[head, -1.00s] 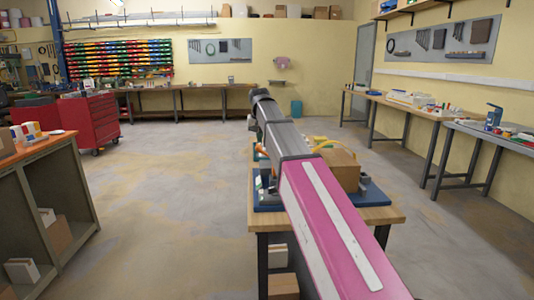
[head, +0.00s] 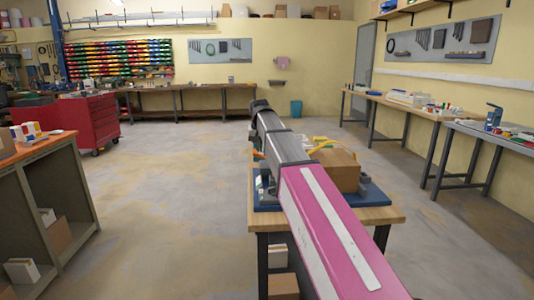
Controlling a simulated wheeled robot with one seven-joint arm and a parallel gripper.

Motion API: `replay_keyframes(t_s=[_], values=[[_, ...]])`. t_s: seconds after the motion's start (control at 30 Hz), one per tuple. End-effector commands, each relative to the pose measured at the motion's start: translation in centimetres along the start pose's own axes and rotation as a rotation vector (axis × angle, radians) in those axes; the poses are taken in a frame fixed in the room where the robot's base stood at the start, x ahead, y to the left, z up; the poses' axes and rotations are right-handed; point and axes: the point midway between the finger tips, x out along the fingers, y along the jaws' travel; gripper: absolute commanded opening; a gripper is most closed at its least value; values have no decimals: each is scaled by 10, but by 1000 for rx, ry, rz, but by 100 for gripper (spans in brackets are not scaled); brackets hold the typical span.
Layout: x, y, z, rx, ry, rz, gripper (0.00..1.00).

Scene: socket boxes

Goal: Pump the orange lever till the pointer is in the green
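A small orange piece (head: 258,155), perhaps the lever, shows at the left edge of my arm above the table. A blue base (head: 375,196) lies on the wooden table, with a brown box (head: 339,170) and a yellow curved part (head: 322,146) by it. My pink and grey arm reaches over the table and covers much of this. My gripper's fingers are hidden behind the arm, so its hold on the orange piece cannot be seen. No pointer or green zone can be made out.
The wooden table (head: 385,214) has boxes beneath it. An orange-topped bench (head: 44,143) stands at the left, a red tool cabinet (head: 92,122) behind it. Benches (head: 425,113) line the right wall. The floor left of the table is clear.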

Motion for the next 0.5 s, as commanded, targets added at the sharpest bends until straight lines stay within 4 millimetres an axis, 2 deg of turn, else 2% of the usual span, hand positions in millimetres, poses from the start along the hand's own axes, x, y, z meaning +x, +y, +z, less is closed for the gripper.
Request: replay_keyframes(t_s=[0.37, 0.5], values=[[23, 1, 5, 0, -1, 2, 0], [20, 1, 4, 0, 0, 2, 0]])
